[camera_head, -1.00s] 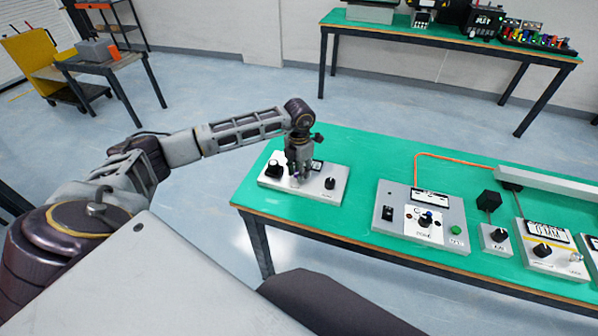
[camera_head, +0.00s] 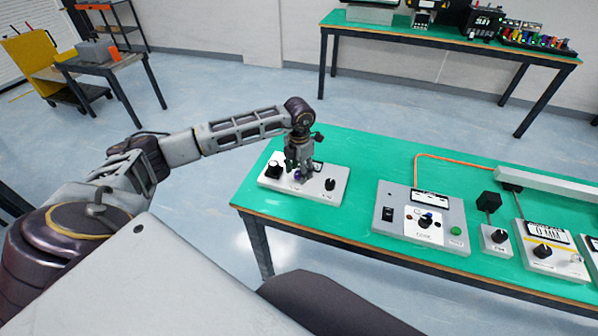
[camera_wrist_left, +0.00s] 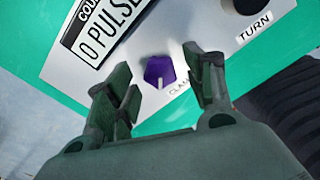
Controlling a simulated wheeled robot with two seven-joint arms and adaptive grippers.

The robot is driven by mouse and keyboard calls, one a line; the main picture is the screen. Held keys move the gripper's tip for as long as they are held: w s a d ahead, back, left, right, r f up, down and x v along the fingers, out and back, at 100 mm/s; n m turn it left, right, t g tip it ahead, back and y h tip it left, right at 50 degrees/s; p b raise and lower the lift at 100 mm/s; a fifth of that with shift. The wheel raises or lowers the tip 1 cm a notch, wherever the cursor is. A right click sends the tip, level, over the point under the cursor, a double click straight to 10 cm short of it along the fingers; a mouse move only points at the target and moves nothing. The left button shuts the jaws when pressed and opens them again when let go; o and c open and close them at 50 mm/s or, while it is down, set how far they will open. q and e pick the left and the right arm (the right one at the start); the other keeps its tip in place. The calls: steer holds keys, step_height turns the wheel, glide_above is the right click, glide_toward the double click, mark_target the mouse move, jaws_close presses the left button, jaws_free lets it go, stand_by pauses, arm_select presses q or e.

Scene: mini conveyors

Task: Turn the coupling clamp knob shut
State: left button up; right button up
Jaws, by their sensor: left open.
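The purple clamp knob (camera_wrist_left: 158,72) sits on the light grey coupling panel (camera_wrist_left: 195,38), beside printed lettering that begins "CLAM". A pale pointer line shows on its near side. In the head view the knob (camera_head: 297,176) is a small purple spot below my left gripper (camera_head: 300,172). In the left wrist view my left gripper (camera_wrist_left: 165,95) is open, with one finger on each side of the knob and a gap on both sides. It points down at the panel. My right gripper is not in view.
The panel also carries a black knob marked TURN (camera_wrist_left: 242,5), a label plate (camera_wrist_left: 105,28) and another black knob (camera_head: 273,168). A second panel (camera_head: 455,212) stands to the right on the green table (camera_head: 360,160). Free green surface lies between them.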

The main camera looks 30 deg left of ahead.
mark_target(299, 173)
arm_select(q)
step_height(299, 173, up, 11)
steer(key=shift+r, duration=0.2)
stand_by(0.4)
stand_by(0.6)
